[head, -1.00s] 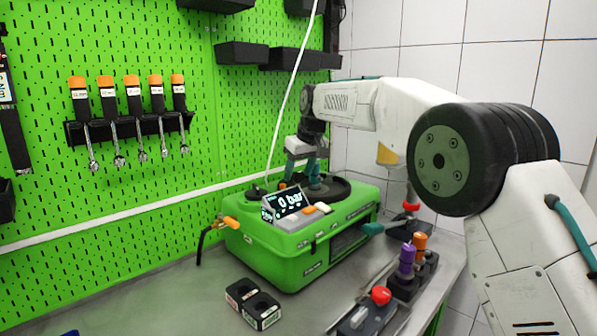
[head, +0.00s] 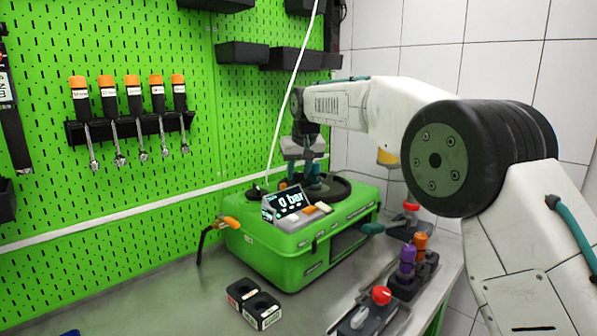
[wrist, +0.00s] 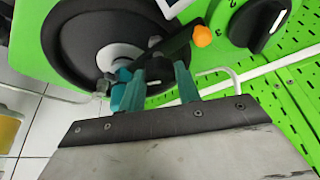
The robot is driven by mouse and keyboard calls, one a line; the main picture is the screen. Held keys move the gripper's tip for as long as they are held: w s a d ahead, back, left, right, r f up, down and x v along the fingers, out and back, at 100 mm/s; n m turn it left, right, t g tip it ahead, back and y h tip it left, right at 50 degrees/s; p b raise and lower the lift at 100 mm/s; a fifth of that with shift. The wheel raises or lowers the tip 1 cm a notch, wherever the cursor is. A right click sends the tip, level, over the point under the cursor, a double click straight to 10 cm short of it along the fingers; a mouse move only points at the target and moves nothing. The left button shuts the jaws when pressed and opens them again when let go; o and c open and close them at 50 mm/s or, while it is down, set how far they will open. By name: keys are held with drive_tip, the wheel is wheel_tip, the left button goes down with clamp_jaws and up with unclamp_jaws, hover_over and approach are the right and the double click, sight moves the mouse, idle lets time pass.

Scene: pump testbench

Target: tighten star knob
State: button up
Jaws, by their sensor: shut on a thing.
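The green pump testbench (head: 290,262) stands on the bench, with a display reading 0 bar (head: 287,202). A round black disc with a pale hub (wrist: 122,52) is on its top. My gripper (head: 311,176) points down over this disc. In the wrist view, its two teal fingers (wrist: 153,68) are on either side of a dark part near the hub. I take this part to be the star knob; the fingers hide most of it, and its star shape cannot be made out. A black lever with an orange tip (wrist: 202,36) passes close to the fingers.
A black dial (wrist: 259,22) sits beside the lever. A black two-hole block (head: 254,303) lies in front of the pump. At right are a red knob (head: 381,295) and holders with purple and orange pieces (head: 406,262).

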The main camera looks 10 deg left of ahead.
drive_tip(key=shift+m, duration=0.5)
drive_tip(key=o, duration=1)
drive_tip(key=v, duration=0.7)
drive_tip(key=shift+s+r, duration=0.15)
drive_tip(key=shift+r, duration=0.25)
